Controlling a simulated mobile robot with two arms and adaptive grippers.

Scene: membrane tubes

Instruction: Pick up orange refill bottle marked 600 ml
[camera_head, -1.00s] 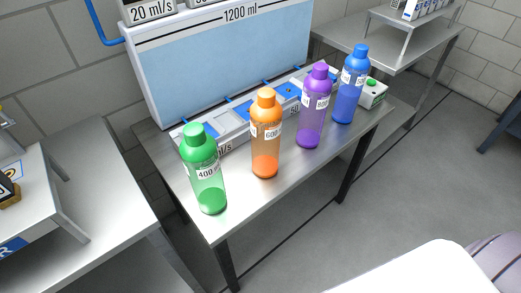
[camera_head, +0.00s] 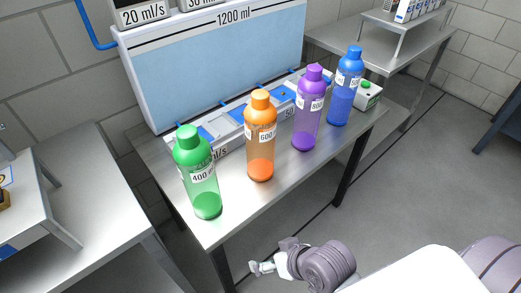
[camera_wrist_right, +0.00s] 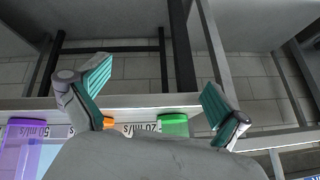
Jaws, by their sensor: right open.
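The orange bottle (camera_head: 261,140), labelled 600, stands upright on the metal table (camera_head: 228,205), between the green bottle (camera_head: 198,178) on its left and the purple bottle (camera_head: 308,110) on its right. My right gripper (camera_head: 254,267) is low in front of the table, apart from all bottles. In the right wrist view the gripper (camera_wrist_right: 157,92) has its two fingers spread wide with nothing between them. That view shows only a small part of the orange bottle (camera_wrist_right: 109,122), mostly hidden behind the gripper's body. My left gripper is not in view.
A blue bottle (camera_head: 345,88) stands right of the purple one. Behind the bottles are a low dispenser strip and a large tank (camera_head: 215,65) marked 1200 ml. A small box (camera_head: 368,94) with a green button sits at the table's right end. The floor in front is clear.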

